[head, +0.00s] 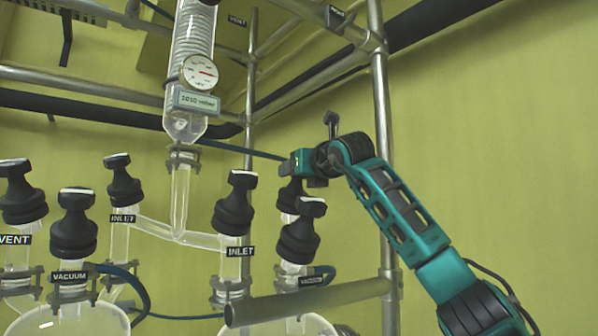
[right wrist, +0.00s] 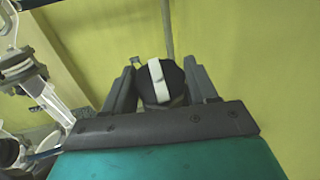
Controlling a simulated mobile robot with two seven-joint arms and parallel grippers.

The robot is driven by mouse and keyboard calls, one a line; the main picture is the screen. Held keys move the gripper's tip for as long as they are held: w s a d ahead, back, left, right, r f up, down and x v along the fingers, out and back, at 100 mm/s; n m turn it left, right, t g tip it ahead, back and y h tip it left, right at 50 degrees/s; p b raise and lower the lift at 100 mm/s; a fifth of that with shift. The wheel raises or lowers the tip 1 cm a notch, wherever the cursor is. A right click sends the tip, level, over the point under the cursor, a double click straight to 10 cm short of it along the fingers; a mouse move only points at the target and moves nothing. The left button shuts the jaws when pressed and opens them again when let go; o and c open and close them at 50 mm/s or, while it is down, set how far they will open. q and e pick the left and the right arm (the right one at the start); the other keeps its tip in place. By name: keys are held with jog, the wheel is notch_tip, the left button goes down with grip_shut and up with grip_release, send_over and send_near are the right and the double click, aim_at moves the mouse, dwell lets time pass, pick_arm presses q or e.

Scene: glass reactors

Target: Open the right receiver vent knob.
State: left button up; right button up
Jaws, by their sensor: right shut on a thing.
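The right receiver (head: 290,326) is a round glass vessel at the bottom, partly behind a metal bar. Its black inlet knob (head: 235,205) and vacuum knob (head: 300,240) stand in front. The vent knob (head: 291,194) is the black knob behind the vacuum knob; its label is hidden. My right gripper (head: 298,174) reaches it from the right and above. In the right wrist view the black knob with a white stripe (right wrist: 157,82) sits between the two fingers, and the gripper is shut on it. My left gripper is not in view.
The left receiver (head: 70,322) has its own vent knob (head: 20,195), vacuum knob (head: 74,225) and inlet knob (head: 122,182). A metal post (head: 383,150) stands close beside my right arm, and a horizontal bar (head: 310,300) crosses low in front. A gauge (head: 200,73) hangs upper left.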

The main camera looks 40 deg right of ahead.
jog(key=c, duration=0.4)
jog(key=shift+o, duration=0.2)
jog(key=n+y+p, duration=0.5)
jog(key=shift+r+p, duration=0.2)
jog(key=shift+p, duration=0.15)
jog(key=shift+f+n+y+p, duration=0.2)
jog(key=shift+n+y+p, duration=0.4)
jog(key=shift+n+y, duration=0.15)
jog(key=o, duration=0.9)
jog(key=shift+o, duration=0.2)
